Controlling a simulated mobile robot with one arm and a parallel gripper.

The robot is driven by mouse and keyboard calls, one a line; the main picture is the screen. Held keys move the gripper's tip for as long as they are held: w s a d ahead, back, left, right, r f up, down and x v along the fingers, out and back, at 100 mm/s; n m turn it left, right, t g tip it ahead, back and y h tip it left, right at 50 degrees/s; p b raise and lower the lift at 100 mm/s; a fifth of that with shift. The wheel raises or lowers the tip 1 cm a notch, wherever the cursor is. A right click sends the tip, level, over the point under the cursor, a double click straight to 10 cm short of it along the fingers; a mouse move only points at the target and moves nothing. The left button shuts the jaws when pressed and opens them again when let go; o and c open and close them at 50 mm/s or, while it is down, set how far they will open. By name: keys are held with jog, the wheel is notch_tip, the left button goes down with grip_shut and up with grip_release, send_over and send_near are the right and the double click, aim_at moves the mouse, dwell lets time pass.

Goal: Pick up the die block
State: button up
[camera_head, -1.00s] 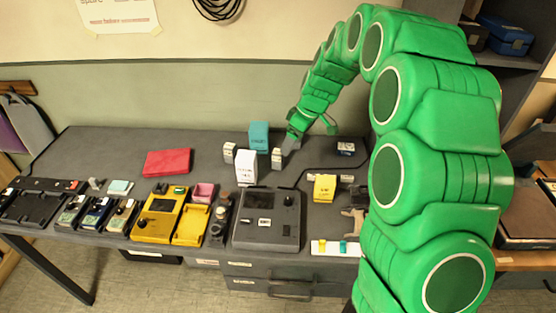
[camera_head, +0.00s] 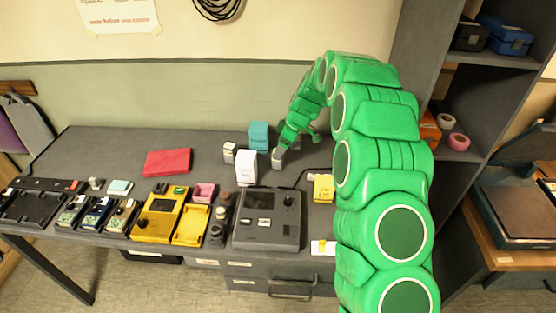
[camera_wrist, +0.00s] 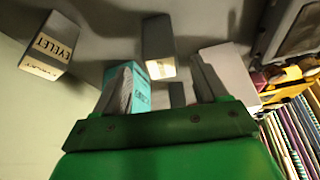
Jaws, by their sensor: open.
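I cannot read a die block label on any box. A small pale box (camera_head: 277,159) stands right of the white box (camera_head: 246,167) and the teal box (camera_head: 259,135). Another small white box (camera_head: 229,152) stands at the left. My gripper (camera_head: 282,148) is right at the right-hand small box and partly covers it. In the wrist view my gripper (camera_wrist: 160,82) is open. A grey box with a pale label (camera_wrist: 158,50) shows beyond the gap between the fingers. The teal box (camera_wrist: 140,92) is partly behind the left finger. A box marked EYELET (camera_wrist: 50,48) is at the left.
A grey console (camera_head: 268,218) and a yellow box (camera_head: 323,188) stand nearer the front. A red box (camera_head: 167,162) lies to the left, with several yellow and dark devices along the front edge. Bare table (camera_head: 110,150) lies at the back left. A grey shelf (camera_head: 490,110) is at the right.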

jog(key=x, duration=0.5)
jog(key=shift+s+f, duration=0.1)
jog(key=shift+f, duration=0.25)
jog(key=c, duration=1.2)
jog(key=shift+r, duration=0.5)
notch_tip(320, 180, up, 2)
jog(key=shift+r, duration=0.15)
jog(key=s+d+r, duration=0.3)
jog(key=s+r, duration=0.6)
jog(key=s, duration=0.4)
jog(key=shift+s+d+r, duration=0.2)
jog(key=shift+d+r, duration=0.15)
jog(key=shift+r, duration=0.05)
